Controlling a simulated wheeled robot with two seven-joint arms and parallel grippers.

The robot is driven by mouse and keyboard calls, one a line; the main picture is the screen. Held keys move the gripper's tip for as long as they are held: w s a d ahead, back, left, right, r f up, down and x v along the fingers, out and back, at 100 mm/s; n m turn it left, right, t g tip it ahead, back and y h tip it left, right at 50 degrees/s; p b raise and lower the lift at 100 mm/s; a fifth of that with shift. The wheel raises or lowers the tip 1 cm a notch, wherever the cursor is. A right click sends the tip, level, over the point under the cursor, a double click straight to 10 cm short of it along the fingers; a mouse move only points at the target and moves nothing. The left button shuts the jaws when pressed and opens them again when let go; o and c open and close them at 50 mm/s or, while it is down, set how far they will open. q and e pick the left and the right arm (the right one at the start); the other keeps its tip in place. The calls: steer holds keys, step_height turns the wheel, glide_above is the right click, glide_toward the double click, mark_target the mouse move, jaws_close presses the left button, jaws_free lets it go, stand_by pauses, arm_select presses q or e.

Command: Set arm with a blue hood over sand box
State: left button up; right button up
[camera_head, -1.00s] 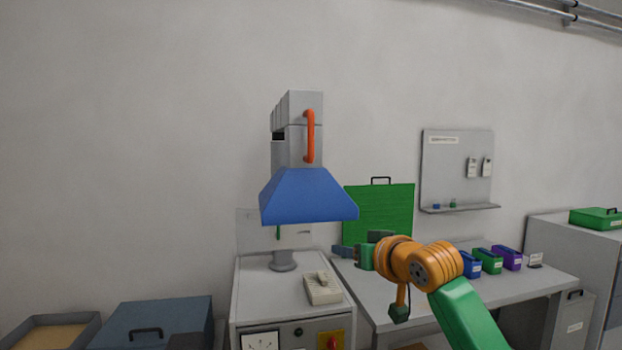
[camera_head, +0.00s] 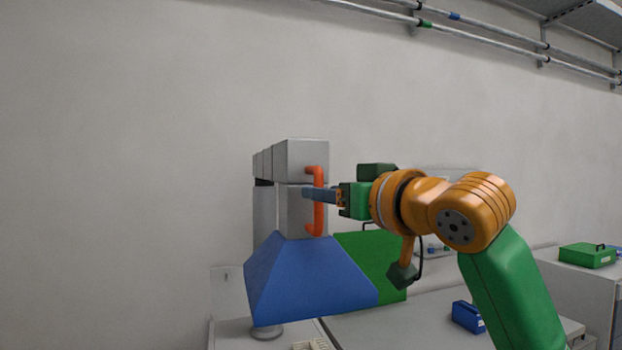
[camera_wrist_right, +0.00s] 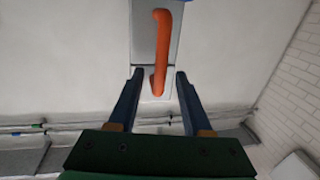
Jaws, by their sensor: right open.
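The blue hood (camera_head: 305,275) hangs from a grey segmented arm (camera_head: 300,160) above a grey cabinet. An orange-red handle (camera_head: 317,200) is fixed upright on the grey arm's face. My right gripper (camera_head: 308,193) is at the handle's middle in the head view. In the right wrist view the gripper (camera_wrist_right: 155,80) is open, and the orange handle (camera_wrist_right: 162,50) lies between the lines of its two blue fingers, its near end at about fingertip level. I cannot tell whether they touch. The sand box is not in view now. My left gripper is not in view.
A green panel (camera_head: 385,268) stands behind the hood on the workbench (camera_head: 385,325). A blue box (camera_head: 467,316) sits on the bench, and a green case (camera_head: 586,255) on a cabinet at right. Pipes (camera_head: 480,35) run high along the wall.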

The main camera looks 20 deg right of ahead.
mark_target(318, 229)
steer(key=shift+w+r+p, duration=0.25)
steer(key=shift+r+p, duration=0.2)
steer(key=shift+r, duration=0.1)
steer(key=shift+w+a, duration=0.1)
steer(key=shift+w, duration=0.15)
steer(key=shift+w+a+f, duration=0.2)
steer(key=shift+w+f, duration=0.1)
steer(key=shift+w, duration=0.3)
steer(key=shift+w+a+f, duration=0.15)
steer(key=shift+w+f, duration=0.1)
steer(key=shift+w, duration=0.4)
steer(key=shift+c, duration=0.8)
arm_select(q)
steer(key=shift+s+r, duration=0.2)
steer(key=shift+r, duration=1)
arm_select(e)
jaws_close()
steer(key=shift+d+r, duration=0.1)
